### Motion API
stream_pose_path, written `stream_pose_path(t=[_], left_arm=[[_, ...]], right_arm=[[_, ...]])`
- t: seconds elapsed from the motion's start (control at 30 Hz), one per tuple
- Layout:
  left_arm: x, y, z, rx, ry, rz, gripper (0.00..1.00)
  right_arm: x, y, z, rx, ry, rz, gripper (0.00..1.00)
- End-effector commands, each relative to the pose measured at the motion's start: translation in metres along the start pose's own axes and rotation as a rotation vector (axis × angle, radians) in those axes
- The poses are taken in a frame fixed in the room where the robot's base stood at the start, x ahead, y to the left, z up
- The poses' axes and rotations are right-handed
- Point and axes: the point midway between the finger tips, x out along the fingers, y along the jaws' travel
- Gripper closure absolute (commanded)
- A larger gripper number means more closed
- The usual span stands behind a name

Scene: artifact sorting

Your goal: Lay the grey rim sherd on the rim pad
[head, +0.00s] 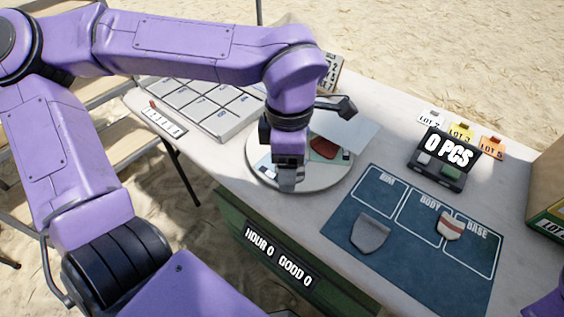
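The grey rim sherd (370,233) lies on the dark blue mat (345,209), its top edge close to the lower line of the outlined rim pad (380,189). Most of the sherd is below that outline. The rim pad is at the mat's upper left, and its middle looks bare. My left gripper (287,186) points down over the round white turntable (313,186), left of the mat and apart from the grey sherd. Its fingers are seen edge-on, so I cannot tell whether they are open. My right gripper is out of view.
A striped sherd (449,226) lies across the body and base outlines. A reddish sherd (323,148) is on the turntable. A grey compartment tray (205,105) stands back left. A dark "0 PCS" box (437,172) and lot tags (460,131) stand behind the mat.

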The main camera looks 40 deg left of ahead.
Motion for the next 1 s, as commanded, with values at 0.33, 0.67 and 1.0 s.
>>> stream_pose_path(t=[0.33, 0.67, 1.0], left_arm=[[0.034, 0.082, -0.014, -0.035, 0.001, -0.004, 0.64], [0.086, 0.130, -0.021, -0.028, 0.002, -0.002, 0.64], [0.127, 0.139, -0.022, -0.026, 0.001, -0.001, 0.64]], right_arm=[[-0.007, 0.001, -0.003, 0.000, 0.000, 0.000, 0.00], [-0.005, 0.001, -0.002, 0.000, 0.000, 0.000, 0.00], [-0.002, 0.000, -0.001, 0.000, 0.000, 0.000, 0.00]])
